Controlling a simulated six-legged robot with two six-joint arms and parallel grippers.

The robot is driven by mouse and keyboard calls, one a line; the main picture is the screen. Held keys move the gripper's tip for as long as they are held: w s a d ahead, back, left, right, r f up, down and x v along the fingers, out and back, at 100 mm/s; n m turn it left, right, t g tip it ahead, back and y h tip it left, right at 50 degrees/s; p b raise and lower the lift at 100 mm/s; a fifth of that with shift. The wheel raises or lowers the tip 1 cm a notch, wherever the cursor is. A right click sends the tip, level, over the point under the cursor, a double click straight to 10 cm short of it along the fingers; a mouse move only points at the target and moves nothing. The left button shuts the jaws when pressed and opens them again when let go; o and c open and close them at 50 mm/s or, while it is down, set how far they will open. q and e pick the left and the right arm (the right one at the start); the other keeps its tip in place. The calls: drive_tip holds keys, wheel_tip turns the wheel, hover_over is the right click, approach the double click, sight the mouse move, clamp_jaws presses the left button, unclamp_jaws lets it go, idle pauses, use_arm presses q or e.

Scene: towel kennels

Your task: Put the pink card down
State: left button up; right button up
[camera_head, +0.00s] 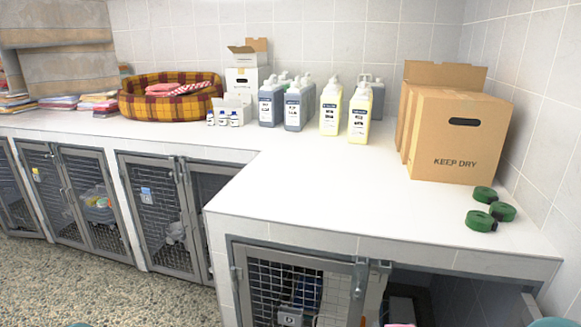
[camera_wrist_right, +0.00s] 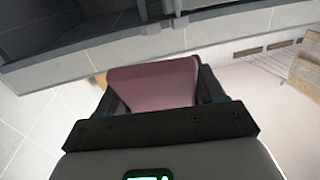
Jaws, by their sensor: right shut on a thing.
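The pink card (camera_wrist_right: 150,90) is between the fingers of my right gripper (camera_wrist_right: 155,84) in the right wrist view. It is a flat, dull pink piece, wider at its far edge, and its near end is hidden by the gripper body. My right gripper is shut on it. A small bit of pink (camera_head: 399,325) shows at the bottom edge of the head view, in front of the kennel; it may be the same card. My left gripper is not seen.
The white counter (camera_head: 330,185) is bare in its middle and front. Green rolls (camera_head: 482,221) and a cardboard box (camera_head: 455,137) stand at its right. Bottles (camera_head: 329,107) and a plaid pet bed (camera_head: 170,100) are behind. Mesh kennel doors (camera_head: 292,291) are below; one bay is open.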

drive_tip(key=shift+s+a+r+n+y, duration=0.15)
drive_tip(key=shift+s+a+n+y, duration=0.25)
drive_tip(key=shift+a, duration=0.2)
drive_tip(key=shift+s+a+r+n+y, duration=0.1)
drive_tip(key=shift+s+a+n+y, duration=0.15)
drive_tip(key=shift+a+y, duration=0.3)
drive_tip(key=shift+s+r, duration=0.1)
drive_tip(key=shift+r, duration=0.1)
